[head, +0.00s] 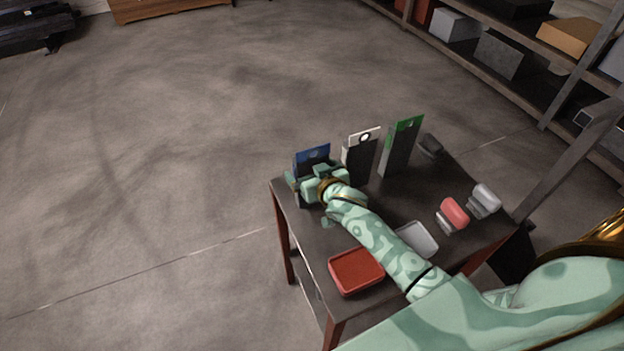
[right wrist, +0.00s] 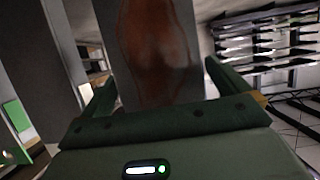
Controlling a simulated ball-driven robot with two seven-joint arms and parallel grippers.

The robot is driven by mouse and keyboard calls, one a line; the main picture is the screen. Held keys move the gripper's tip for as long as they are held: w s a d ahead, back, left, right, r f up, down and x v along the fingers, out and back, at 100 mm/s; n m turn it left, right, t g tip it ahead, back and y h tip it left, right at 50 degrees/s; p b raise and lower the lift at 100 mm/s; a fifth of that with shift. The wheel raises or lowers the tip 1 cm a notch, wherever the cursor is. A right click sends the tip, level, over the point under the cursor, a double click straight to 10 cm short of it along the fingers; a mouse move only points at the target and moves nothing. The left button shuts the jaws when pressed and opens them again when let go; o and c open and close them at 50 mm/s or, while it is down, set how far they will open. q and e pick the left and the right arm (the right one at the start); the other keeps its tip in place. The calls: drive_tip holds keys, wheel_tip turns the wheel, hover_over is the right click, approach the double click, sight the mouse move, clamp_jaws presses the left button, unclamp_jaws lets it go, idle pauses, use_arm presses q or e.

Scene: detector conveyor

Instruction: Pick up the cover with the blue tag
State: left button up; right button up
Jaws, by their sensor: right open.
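The cover with the blue tag (head: 312,154) stands upright at the table's far left corner in the head view. Its lower part is hidden behind my right gripper (head: 310,182). In the right wrist view, my right gripper (right wrist: 162,82) is open, with a grey panel with a brownish sheen (right wrist: 160,45) between its two fingers. This panel appears to be the blue-tagged cover, but its tag is out of that view. I cannot tell whether the fingers touch it. My left gripper is not in view.
A white-tagged cover (head: 361,153) and a green-tagged cover (head: 400,148) stand to the right on the dark table. Nearer are a red tray (head: 357,272), a pale tray (head: 418,238), a red item (head: 454,212) and a pale item (head: 486,197). Shelving (head: 545,90) stands beyond.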

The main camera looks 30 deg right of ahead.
drive_tip(key=shift+r, duration=0.1)
drive_tip(key=c, duration=1.4)
